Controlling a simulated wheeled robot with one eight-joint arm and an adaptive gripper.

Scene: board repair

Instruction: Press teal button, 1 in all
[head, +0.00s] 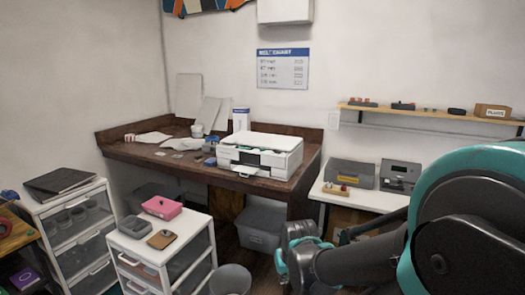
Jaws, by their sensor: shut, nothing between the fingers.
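I cannot make out a teal button in the head view. My gripper (283,262), dark with teal parts, is low in the middle right, in front of the desk and left of that table. It looks shut and empty, touching nothing that I can make out. My teal and dark arm covers the lower right and hides part of the side table.
A white printer (261,155) stands on the brown desk (185,165). Grey devices (350,173) stand at the back of the side table. White drawer units (160,254) fill the lower left; a grey bin (230,279) and a storage box (262,231) are near my gripper.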

